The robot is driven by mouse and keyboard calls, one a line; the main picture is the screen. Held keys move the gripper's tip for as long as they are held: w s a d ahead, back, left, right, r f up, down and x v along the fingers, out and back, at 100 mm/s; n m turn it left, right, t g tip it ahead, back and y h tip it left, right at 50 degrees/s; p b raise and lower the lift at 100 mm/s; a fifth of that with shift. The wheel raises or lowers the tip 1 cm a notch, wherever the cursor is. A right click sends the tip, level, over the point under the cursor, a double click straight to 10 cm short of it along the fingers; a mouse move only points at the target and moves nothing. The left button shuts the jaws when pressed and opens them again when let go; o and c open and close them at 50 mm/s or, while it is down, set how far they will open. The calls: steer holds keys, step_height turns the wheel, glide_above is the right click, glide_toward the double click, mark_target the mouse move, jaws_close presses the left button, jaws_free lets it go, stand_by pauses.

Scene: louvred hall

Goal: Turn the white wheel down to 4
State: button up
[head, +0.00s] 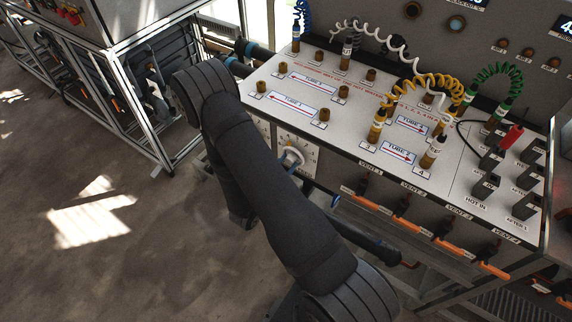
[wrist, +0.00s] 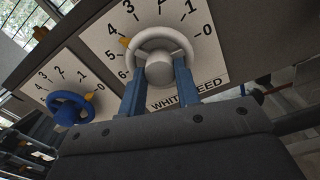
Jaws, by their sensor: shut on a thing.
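The white wheel (wrist: 160,38) is in the upper middle of the wrist view, on a white dial plate (wrist: 192,52) marked 0 to 6. Its yellow pointer (wrist: 125,42) stands between 4 and 5. My gripper (wrist: 158,72) is shut on the wheel, with one blue finger on each side of the hub. In the head view the white wheel (head: 292,157) shows on the bench's front, beside my dark arm. My fingers are hidden there.
A blue wheel (wrist: 70,108) on its own dial is at the left, its pointer near 0. Above, the bench top (head: 258,108) carries brass fittings and coiled hoses. Orange vent handles (head: 370,206) line the front to the right. Open floor (head: 90,260) lies at left.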

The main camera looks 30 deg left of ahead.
steer(key=o, duration=1)
steer(key=s, duration=1.7)
steer(key=shift+s, duration=0.2)
